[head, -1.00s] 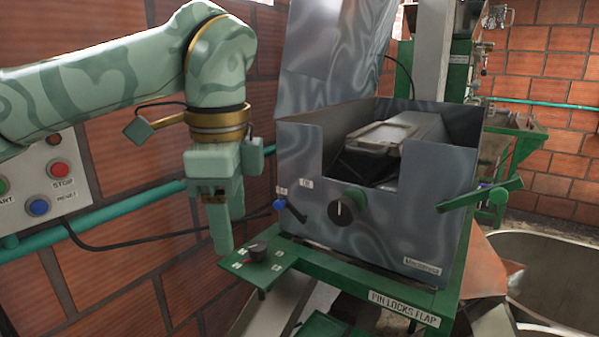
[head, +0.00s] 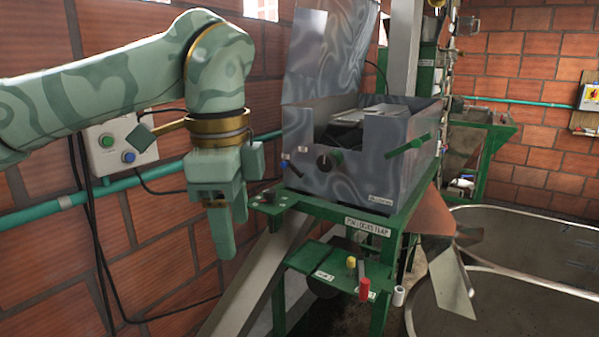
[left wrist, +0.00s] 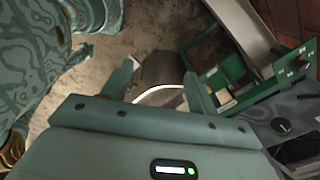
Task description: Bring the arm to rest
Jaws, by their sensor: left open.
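My left arm comes in from the left in the head view and bends down at the wrist. My left gripper (head: 222,232) points downward, left of the green machine stand and apart from it. It also shows in the left wrist view (left wrist: 160,75), where its two fingers are spread with nothing between them. The floor and a dark rounded part lie beyond the fingers. The right gripper is in neither view.
A grey metal machine box (head: 350,185) with knobs and a green lever stands on the green stand (head: 345,228). A control box (head: 122,148) and teal pipe (head: 110,190) run along the brick wall. A large metal basin (head: 500,300) is at right.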

